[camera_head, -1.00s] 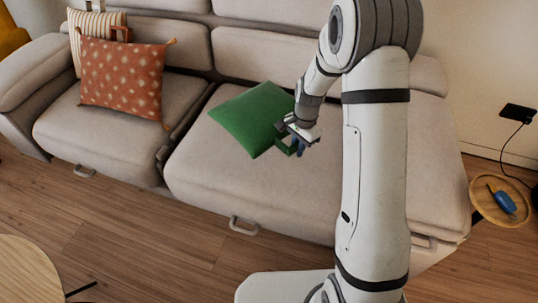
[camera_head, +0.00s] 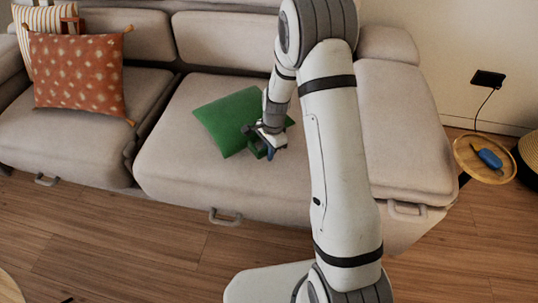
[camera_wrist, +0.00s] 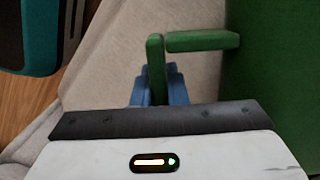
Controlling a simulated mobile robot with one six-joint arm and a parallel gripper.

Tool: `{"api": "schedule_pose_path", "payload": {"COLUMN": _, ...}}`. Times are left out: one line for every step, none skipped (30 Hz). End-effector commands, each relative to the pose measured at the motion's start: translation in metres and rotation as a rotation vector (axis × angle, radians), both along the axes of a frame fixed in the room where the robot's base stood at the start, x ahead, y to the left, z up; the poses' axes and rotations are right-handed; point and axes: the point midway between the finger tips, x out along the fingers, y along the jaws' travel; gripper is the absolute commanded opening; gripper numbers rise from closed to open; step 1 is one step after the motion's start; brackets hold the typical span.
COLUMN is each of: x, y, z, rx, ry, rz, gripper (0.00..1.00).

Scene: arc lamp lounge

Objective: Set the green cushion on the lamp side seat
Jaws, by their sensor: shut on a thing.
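The green cushion (camera_head: 228,118) is over the middle seat of the beige sofa (camera_head: 185,165), tilted to the picture. I cannot tell whether it touches the seat. My gripper (camera_head: 265,150) is at its right front edge. In the wrist view the blue fingers of my gripper (camera_wrist: 159,88) are shut on a green handle (camera_wrist: 202,41) that joins the cushion (camera_wrist: 278,85) on the right. The forearm hides part of the sofa. The seat on the right (camera_head: 405,130), past my arm, is bare where it shows.
A rust dotted cushion (camera_head: 78,75) and a striped cushion (camera_head: 42,22) stand on the left seat. A small round wooden table (camera_head: 470,165) with a blue object (camera_head: 489,158) is right of the sofa. A black wall plate (camera_head: 488,78) has a cord hanging down. Wood floor lies in front.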

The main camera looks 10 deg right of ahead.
Motion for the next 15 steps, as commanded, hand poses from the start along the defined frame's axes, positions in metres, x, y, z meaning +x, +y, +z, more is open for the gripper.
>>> {"api": "schedule_pose_path", "payload": {"x": 0.0001, "y": -0.0002, "z": -0.0101, "rx": 0.0, "ry": 0.0, "rz": 0.0, "gripper": 0.0}}
{"api": "schedule_pose_path", "payload": {"x": 0.0003, "y": -0.0003, "z": -0.0119, "rx": 0.0, "ry": 0.0, "rz": 0.0, "gripper": 0.0}}
{"api": "schedule_pose_path", "payload": {"x": 0.0004, "y": -0.0003, "z": -0.0125, "rx": 0.0, "ry": -0.001, "rz": 0.0, "gripper": 0.0}}
{"api": "schedule_pose_path", "payload": {"x": 0.0005, "y": -0.0003, "z": -0.012, "rx": 0.0, "ry": -0.001, "rz": 0.0, "gripper": 0.0}}
{"api": "schedule_pose_path", "payload": {"x": 0.0006, "y": -0.0003, "z": -0.0113, "rx": 0.0, "ry": -0.002, "rz": 0.0, "gripper": 0.0}}
{"api": "schedule_pose_path", "payload": {"x": 0.0006, "y": -0.0004, "z": -0.0109, "rx": 0.0, "ry": -0.002, "rz": 0.0, "gripper": 0.0}}
{"api": "schedule_pose_path", "payload": {"x": 0.0005, "y": -0.0004, "z": -0.0109, "rx": 0.0, "ry": -0.002, "rz": 0.0, "gripper": 0.0}}
{"api": "schedule_pose_path", "payload": {"x": 0.0005, "y": -0.0004, "z": -0.0109, "rx": 0.0, "ry": -0.002, "rz": 0.0, "gripper": 0.0}}
{"api": "schedule_pose_path", "payload": {"x": 0.0005, "y": -0.0005, "z": -0.0112, "rx": 0.0, "ry": -0.001, "rz": 0.0, "gripper": 0.0}}
{"api": "schedule_pose_path", "payload": {"x": 0.0005, "y": -0.0005, "z": -0.0117, "rx": 0.0, "ry": -0.001, "rz": 0.0, "gripper": 0.0}}
{"api": "schedule_pose_path", "payload": {"x": 0.0004, "y": -0.0006, "z": -0.0126, "rx": 0.0, "ry": -0.001, "rz": 0.0, "gripper": 0.0}}
{"api": "schedule_pose_path", "payload": {"x": 0.0004, "y": -0.0006, "z": -0.0141, "rx": 0.0, "ry": -0.001, "rz": 0.0, "gripper": 0.0}}
{"api": "schedule_pose_path", "payload": {"x": 0.0004, "y": -0.0006, "z": -0.0151, "rx": 0.0, "ry": -0.001, "rz": 0.0, "gripper": 0.0}}
{"api": "schedule_pose_path", "payload": {"x": 0.0001, "y": -0.0007, "z": -0.0142, "rx": 0.0, "ry": 0.0, "rz": 0.0, "gripper": 0.15}}
{"api": "schedule_pose_path", "payload": {"x": 0.0002, "y": -0.0007, "z": -0.014, "rx": 0.0, "ry": 0.0, "rz": 0.0, "gripper": 0.18}}
